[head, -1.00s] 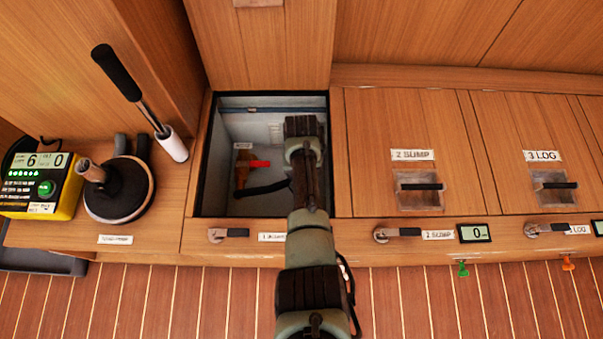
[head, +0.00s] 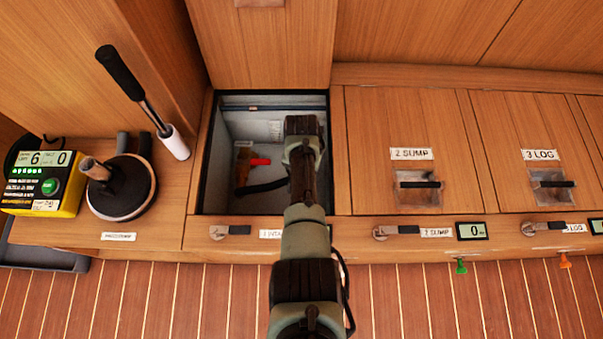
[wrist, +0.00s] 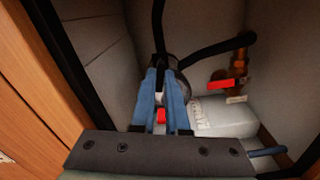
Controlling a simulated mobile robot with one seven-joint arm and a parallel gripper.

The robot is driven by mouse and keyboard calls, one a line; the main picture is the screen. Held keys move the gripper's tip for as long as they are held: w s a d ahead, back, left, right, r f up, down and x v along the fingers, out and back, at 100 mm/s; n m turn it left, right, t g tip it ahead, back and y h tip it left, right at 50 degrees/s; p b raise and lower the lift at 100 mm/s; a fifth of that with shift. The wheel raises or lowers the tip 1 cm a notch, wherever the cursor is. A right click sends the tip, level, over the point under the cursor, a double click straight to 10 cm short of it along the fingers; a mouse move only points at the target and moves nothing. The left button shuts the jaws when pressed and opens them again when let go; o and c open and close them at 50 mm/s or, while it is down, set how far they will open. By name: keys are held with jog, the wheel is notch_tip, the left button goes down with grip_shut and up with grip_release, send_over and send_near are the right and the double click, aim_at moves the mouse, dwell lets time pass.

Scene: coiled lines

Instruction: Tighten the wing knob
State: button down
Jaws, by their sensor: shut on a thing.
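My gripper (wrist: 166,78) reaches down into the open locker (head: 207,160). Its two blue fingers are close together, shut on the wing knob, which they mostly hide. A dark round housing (wrist: 180,75) shows just behind the fingertips, with black hoses around it. A small red piece (wrist: 160,115) shows between the fingers; I cannot tell what it belongs to. In the head view my arm hides the gripper and the knob.
A brass valve with a red lever (wrist: 222,84) is on the locker wall, right of the fingers. A white container (wrist: 222,116) lies below it. Locker walls are close around. Closed lids marked 2 SUMP (head: 411,120) and 3 LOG (head: 541,120) are to the right.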

jog(key=c, duration=0.9)
grip_release()
jog(key=shift+r, duration=0.1)
notch_tip(320, 180, up, 13)
jog(key=p, duration=0.7)
jog(key=shift+p, duration=0.3)
